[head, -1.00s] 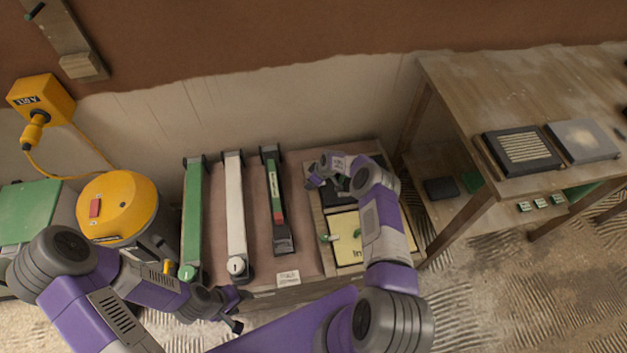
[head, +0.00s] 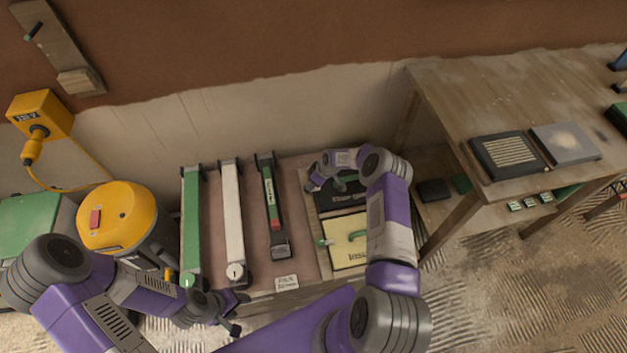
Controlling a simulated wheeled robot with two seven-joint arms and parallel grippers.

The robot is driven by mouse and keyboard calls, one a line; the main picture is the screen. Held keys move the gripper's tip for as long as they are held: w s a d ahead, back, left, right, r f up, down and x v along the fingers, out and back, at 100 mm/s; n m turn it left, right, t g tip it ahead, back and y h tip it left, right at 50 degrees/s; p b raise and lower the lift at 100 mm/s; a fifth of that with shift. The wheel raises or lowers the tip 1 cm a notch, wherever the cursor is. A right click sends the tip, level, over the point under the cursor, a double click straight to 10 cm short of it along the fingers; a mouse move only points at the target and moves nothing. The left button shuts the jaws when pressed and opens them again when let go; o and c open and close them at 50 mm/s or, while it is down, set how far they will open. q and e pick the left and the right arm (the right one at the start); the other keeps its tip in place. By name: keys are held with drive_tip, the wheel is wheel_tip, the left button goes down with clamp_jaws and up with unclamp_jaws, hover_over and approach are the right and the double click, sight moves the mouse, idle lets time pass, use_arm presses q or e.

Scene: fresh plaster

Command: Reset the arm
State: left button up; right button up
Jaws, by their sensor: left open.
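My left arm comes in from the lower left. Its dark gripper (head: 236,312) is open and empty, in front of the low bench's front edge, below the green and white long tools. My right arm reaches up from the bottom centre and bends left at the top. Its gripper (head: 313,180) is over the upper left of a wooden tray at the bench's right end. Its fingers are small and dark there, and I cannot tell whether they are open or hold anything.
The low bench (head: 257,240) carries a green (head: 192,225), a white (head: 233,220) and a dark long tool (head: 272,205). A black pad (head: 335,200) and a cream pad (head: 345,255) lie in the tray. A yellow vacuum (head: 122,215) stands left; a wooden table (head: 455,100) stands right.

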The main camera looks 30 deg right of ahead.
idle(0.3)
drive_tip(key=s+a+r+m+g+y+p, duration=0.1)
drive_tip(key=s+a+r+m+p, duration=0.15)
drive_tip(key=s+a, duration=0.55)
drive_tip(key=s+a+r+m+y+p, duration=0.1)
drive_tip(key=s+a+r, duration=0.3)
drive_tip(key=a, duration=0.5)
drive_tip(key=s+a+r+m+g+p, duration=0.1)
drive_tip(key=s+a+r+m, duration=0.1)
drive_tip(key=s, duration=0.8)
drive_tip(key=s+a+r+m+g+p, duration=0.1)
drive_tip(key=s+a+r+m, duration=0.1)
drive_tip(key=s, duration=0.8)
wheel_tip(320, 180, up, 3)
drive_tip(key=shift+a+f+m, duration=0.1)
drive_tip(key=shift+a+m, duration=0.3)
drive_tip(key=shift+m, duration=0.25)
